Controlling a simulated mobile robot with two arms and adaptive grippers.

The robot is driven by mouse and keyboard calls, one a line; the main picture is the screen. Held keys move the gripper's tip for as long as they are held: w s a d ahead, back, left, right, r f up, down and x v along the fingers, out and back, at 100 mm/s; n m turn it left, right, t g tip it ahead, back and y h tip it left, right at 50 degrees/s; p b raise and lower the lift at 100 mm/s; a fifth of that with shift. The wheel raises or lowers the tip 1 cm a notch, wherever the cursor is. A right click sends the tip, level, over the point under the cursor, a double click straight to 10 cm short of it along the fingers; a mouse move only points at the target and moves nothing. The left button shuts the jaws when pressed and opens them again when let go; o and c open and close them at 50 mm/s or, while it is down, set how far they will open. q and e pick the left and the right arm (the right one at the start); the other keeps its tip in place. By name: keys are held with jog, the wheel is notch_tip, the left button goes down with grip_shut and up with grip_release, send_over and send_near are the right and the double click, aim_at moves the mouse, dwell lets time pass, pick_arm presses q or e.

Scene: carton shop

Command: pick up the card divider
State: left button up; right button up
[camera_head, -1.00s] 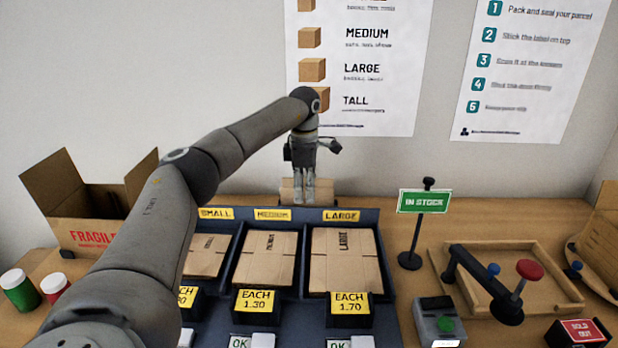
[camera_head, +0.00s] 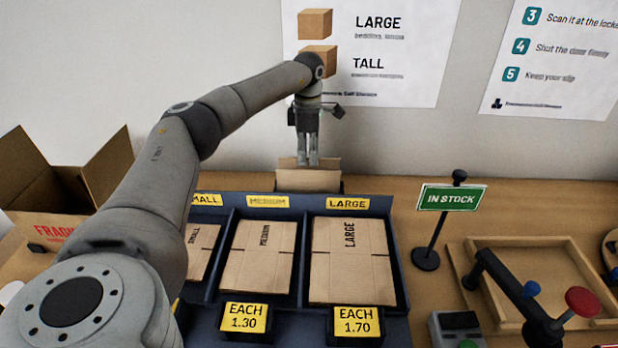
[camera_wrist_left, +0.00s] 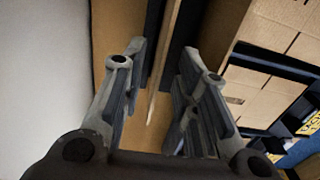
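A tan card piece (camera_head: 308,181), which looks like the card divider, stands behind the carton tray in the head view. In the left wrist view the divider (camera_wrist_left: 163,70) shows edge-on as a thin upright strip with dark strips beside it. My left gripper (camera_head: 308,162) points down at the card's upper edge. In the wrist view my left gripper's fingers (camera_wrist_left: 157,98) are apart, one on each side of the strip, with gaps visible on both sides. The card's lower part is hidden in the head view. My right gripper is not in view.
The dark tray (camera_head: 397,250) in front holds flat cartons (camera_head: 350,260) in labelled bays. A green IN STOCK sign (camera_head: 451,197) stands to the right, near a wooden tray (camera_head: 560,240) and a red-knobbed lever (camera_head: 583,301). An open box (camera_head: 70,190) stands left. The wall is close behind.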

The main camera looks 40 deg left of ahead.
aim_at(309, 168)
pick_arm(q)
jog(key=shift+w+d+f, duration=0.1)
jog(key=shift+f, duration=2.6)
grip_shut()
